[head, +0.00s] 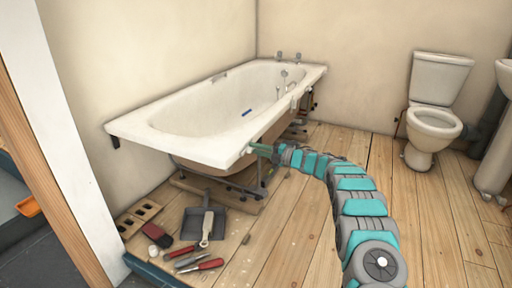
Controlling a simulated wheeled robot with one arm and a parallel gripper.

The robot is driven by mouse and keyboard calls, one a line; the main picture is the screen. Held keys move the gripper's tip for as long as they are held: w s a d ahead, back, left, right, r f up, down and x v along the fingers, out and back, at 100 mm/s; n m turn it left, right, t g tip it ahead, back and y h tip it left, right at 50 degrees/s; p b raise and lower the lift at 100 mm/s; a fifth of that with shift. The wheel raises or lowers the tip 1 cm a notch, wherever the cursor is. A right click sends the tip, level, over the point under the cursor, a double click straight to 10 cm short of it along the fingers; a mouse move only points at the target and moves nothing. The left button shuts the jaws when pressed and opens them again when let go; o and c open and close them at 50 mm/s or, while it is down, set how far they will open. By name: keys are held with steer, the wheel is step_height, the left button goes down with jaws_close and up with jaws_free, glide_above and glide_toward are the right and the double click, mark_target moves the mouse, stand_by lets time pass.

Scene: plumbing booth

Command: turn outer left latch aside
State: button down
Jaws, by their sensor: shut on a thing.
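The white bathtub (185,139) stands on a frame against the wall, with its long outer side open and the underside showing. My arm reaches in from the lower right, and my gripper (258,148) is at the near outer rim of the tub, toward its left end. It is shut on a small pale piece at the rim, the outer left latch (249,149). The fingers and the arm's end hide most of the latch, and its exact angle is too small to tell. A second small white piece (294,102) sits farther right along the same rim.
A dark dustpan with a brush (206,226), a red-brown brush (156,235) and red-handled tools (200,265) lie on the floor at the left. A perforated brick (143,211) lies near the wall. A toilet (433,122) stands at the back right. The middle floor is clear.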

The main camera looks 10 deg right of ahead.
steer(key=shift+f, duration=0.15)
stand_by(0.4)
steer(key=c, duration=0.8)
jaws_free()
steer(key=shift+d, duration=0.15)
steer(key=v, duration=0.7)
steer(key=shift+s+d, duration=0.2)
steer(key=shift+s, duration=0.05)
